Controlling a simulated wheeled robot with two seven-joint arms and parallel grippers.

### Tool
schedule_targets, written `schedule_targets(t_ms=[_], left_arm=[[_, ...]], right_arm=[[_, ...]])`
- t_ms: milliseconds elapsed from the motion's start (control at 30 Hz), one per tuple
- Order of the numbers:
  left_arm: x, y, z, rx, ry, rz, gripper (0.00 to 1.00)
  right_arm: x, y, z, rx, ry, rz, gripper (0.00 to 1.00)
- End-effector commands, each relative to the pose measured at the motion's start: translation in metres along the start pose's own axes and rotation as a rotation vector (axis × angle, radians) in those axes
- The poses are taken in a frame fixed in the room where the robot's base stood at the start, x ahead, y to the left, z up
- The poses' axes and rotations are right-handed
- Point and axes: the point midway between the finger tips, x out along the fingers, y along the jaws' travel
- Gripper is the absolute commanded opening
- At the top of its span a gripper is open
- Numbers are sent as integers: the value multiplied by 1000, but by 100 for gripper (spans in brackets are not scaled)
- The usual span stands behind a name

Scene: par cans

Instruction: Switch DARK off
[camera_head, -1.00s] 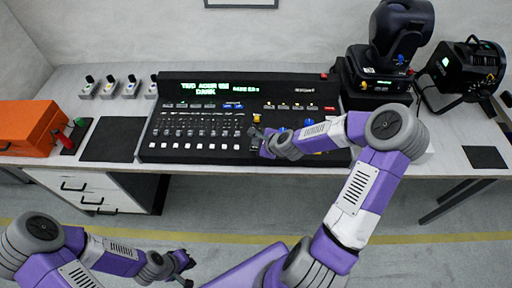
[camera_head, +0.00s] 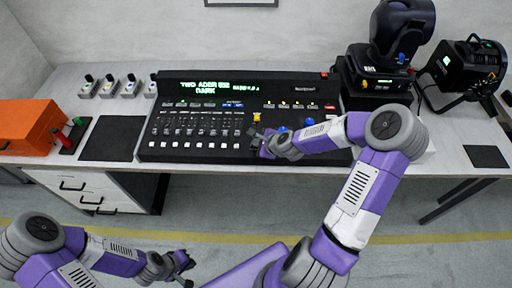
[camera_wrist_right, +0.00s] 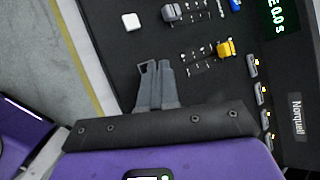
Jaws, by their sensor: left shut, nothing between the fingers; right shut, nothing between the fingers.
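The black lighting console (camera_head: 165,150) stands on the table in the head view. My right gripper (camera_head: 254,136) is shut and empty over the console, right of the faders and below a yellow cap (camera_head: 257,117). Several small lit switches (camera_wrist_right: 258,92) run along the panel. My left gripper (camera_head: 188,268) is shut and empty, low over the floor.
Several small switch boxes (camera_head: 109,88) stand behind a dark mat (camera_head: 112,140) at the left. An orange case (camera_head: 28,125) and a red-and-green lever piece (camera_head: 68,137) are farther left. A moving-head light (camera_head: 384,65) and a par can (camera_head: 466,72) stand right. My right forearm hides part of the console.

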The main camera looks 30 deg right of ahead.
Motion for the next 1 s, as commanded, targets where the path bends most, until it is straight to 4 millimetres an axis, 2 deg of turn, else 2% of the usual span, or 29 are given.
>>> schedule_targets(t_ms=[600, 1000], left_arm=[[1, 0, 0, 0, 0, 0, 0], [-8, 3, 0, 0, 0, 0, 0]], right_arm=[[1, 1, -1, 0, 0, 0, 0], [-7, -5, 5, 0, 0, 0, 0]])
